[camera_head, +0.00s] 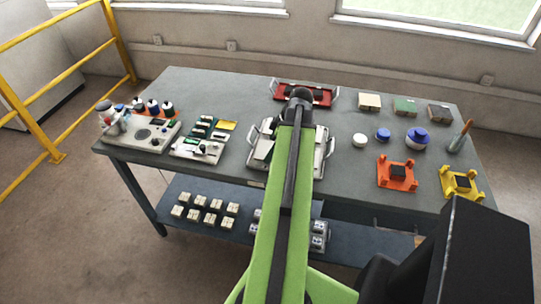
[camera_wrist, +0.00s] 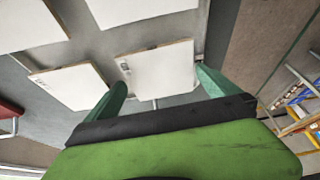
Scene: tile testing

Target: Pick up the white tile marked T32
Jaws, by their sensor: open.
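In the wrist view, several white tiles lie in a grey tray. One white tile (camera_wrist: 158,68) is between and just beyond the fingertips of my gripper (camera_wrist: 161,78), with small dark marking at its left edge. A second white tile (camera_wrist: 70,86) to its left also carries a small marking. Both markings are too small to read, so I cannot tell which is T32. My gripper is open, its two green fingers apart with nothing seen held. In the head view, my arm covers most of the metal tray (camera_head: 325,150) and hides the gripper tips.
More white tiles (camera_wrist: 28,24) lie in the upper left of the wrist view. On the table (camera_head: 350,185), a red tray (camera_head: 318,97) stands behind. Orange (camera_head: 384,178) and yellow (camera_head: 449,190) fixtures and blue-lidded jars (camera_head: 417,138) stand right; instruments (camera_head: 145,134) stand left.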

